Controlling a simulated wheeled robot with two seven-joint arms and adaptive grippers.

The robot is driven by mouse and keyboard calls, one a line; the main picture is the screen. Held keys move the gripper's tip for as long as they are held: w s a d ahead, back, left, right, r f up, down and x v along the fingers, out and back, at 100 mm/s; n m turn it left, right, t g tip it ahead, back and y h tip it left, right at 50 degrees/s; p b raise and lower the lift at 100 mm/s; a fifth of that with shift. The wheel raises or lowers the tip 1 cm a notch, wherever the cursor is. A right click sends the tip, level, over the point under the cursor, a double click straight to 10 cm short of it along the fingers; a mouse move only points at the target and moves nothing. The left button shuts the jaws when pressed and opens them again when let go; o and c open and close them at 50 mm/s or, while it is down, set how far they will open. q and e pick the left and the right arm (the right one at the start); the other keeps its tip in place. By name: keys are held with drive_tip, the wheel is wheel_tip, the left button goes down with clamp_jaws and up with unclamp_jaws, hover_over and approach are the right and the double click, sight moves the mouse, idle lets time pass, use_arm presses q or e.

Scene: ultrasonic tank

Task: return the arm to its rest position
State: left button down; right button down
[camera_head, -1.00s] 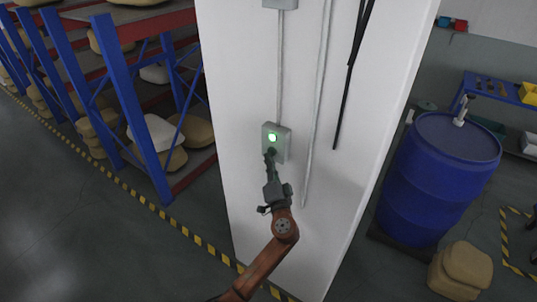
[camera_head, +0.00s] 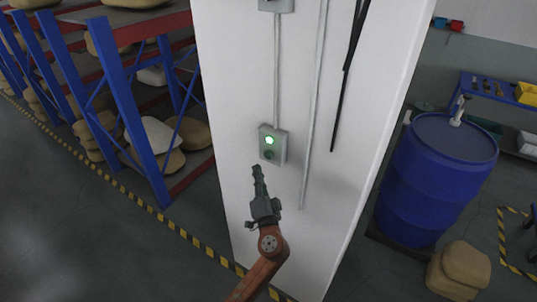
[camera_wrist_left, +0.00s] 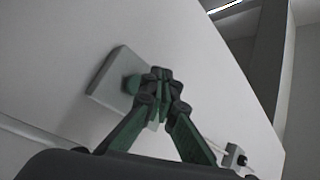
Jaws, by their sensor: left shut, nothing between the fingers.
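My left gripper (camera_head: 257,170) is shut and empty. It stands just below a grey button box on the white pillar, apart from it in the head view. The box (camera_head: 280,146) has a lit green light (camera_head: 268,140) on top and a dark green button (camera_head: 269,154) below it. In the left wrist view the closed fingertips (camera_wrist_left: 161,74) partly cover the green button (camera_wrist_left: 132,84) on the box (camera_wrist_left: 108,80). My right gripper is not in view.
The white pillar (camera_head: 320,200) carries a conduit and hanging black cables. A blue barrel (camera_head: 436,180) and stacked tan sacks (camera_head: 460,268) stand to the right. Blue and red shelving (camera_head: 130,90) stands to the left. Floor at the left is clear beyond the striped tape.

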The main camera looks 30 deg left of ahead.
use_arm(q)
drive_tip(key=w+f+m+g+h+b, duration=0.1)
drive_tip(key=w+f+h, duration=0.1)
drive_tip(key=f, duration=0.7)
drive_tip(key=w+f+m+h, duration=0.1)
drive_tip(key=w+f+h, duration=0.1)
drive_tip(key=f, duration=0.7)
drive_tip(key=s+f+m+g+h+b, duration=0.1)
drive_tip(key=s+f+g+h, duration=0.35)
drive_tip(key=f, duration=1.55)
drive_tip(key=s+f+g+h+b, duration=0.15)
drive_tip(key=s+f, duration=0.55)
drive_tip(key=f, duration=1.3)
drive_tip(key=s+d+f+n+g+h+b, duration=0.2)
drive_tip(key=s+f+g, duration=0.2)
drive_tip(key=s+f, duration=1.8)
drive_tip(key=s+f+n+g, duration=0.1)
drive_tip(key=s+f, duration=0.2)
drive_tip(key=s, duration=0.5)
drive_tip(key=s+f+n+g+b, duration=0.1)
drive_tip(key=s+f, duration=0.2)
drive_tip(key=s, duration=0.6)
drive_tip(key=s+d+f+n+g+h+b, duration=0.1)
drive_tip(key=s+f, duration=0.3)
drive_tip(key=s, duration=0.5)
drive_tip(key=shift+s+g, duration=0.15)
drive_tip(key=shift+g, duration=0.25)
drive_tip(key=shift+s, duration=0.1)
